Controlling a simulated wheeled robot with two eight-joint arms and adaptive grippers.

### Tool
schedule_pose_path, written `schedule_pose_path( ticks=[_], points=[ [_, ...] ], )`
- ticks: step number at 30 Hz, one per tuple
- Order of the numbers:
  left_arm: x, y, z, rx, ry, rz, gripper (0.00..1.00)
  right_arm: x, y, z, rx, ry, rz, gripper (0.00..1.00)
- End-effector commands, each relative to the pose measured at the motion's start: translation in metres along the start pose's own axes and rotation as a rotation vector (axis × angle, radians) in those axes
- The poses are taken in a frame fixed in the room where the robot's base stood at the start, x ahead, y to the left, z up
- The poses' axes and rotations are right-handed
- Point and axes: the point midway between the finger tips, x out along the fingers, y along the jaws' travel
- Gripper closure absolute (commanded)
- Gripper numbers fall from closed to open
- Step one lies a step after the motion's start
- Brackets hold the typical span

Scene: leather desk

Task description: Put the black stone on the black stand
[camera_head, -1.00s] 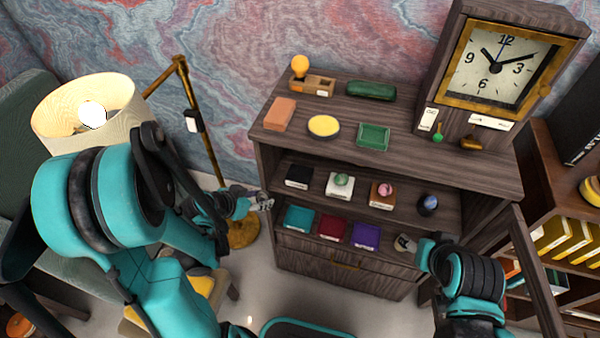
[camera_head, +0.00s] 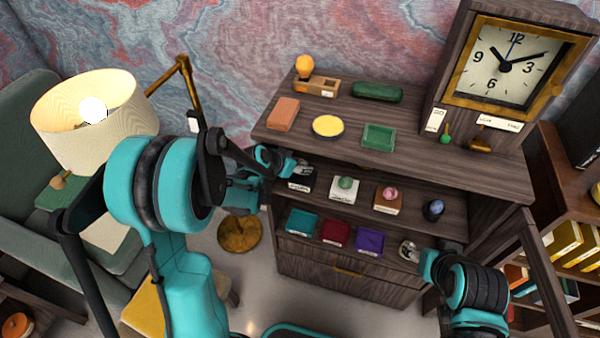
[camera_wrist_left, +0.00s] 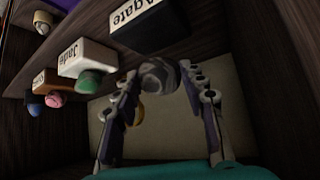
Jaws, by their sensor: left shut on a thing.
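My left gripper (camera_wrist_left: 160,95) is shut on a dark, grey-banded round stone (camera_wrist_left: 158,74), held at its fingertips. The black stand (camera_wrist_left: 150,28), with a white label reading "Agate", is just beyond the stone in the left wrist view, with a bare visible face. In the head view, my left gripper (camera_head: 298,169) is at the left end of the middle shelf, right by the black stand (camera_head: 298,184) and partly covering it. The held stone is hard to make out there. My right gripper (camera_head: 408,250) is low at the right; its finger opening is unclear.
The white stand (camera_head: 344,189) holds a green stone and the brown stand (camera_head: 387,204) a pink one. A dark round stone (camera_head: 433,209) is farther right. Teal, red and purple pieces lie below. The cabinet top (camera_head: 340,105) overhangs the shelf, leaving little height.

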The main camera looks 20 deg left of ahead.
Motion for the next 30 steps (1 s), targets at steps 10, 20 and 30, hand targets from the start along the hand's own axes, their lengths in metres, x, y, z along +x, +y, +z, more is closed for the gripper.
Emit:
schedule_pose_path(
  ticks=[10,20,30],
  points=[
    [0.027,0.000,0.024,0.000,0.000,0.000,0.94,0.016,0.000,0.012,0.000,0.000,0.000,0.42],
    [0.028,0.000,0.025,0.000,0.000,0.000,0.38,0.018,0.000,0.013,0.000,0.000,0.000,0.42],
    [0.026,0.000,0.023,0.000,0.000,0.000,0.38,0.016,0.000,0.011,0.000,0.000,0.000,0.42]
  ],
)
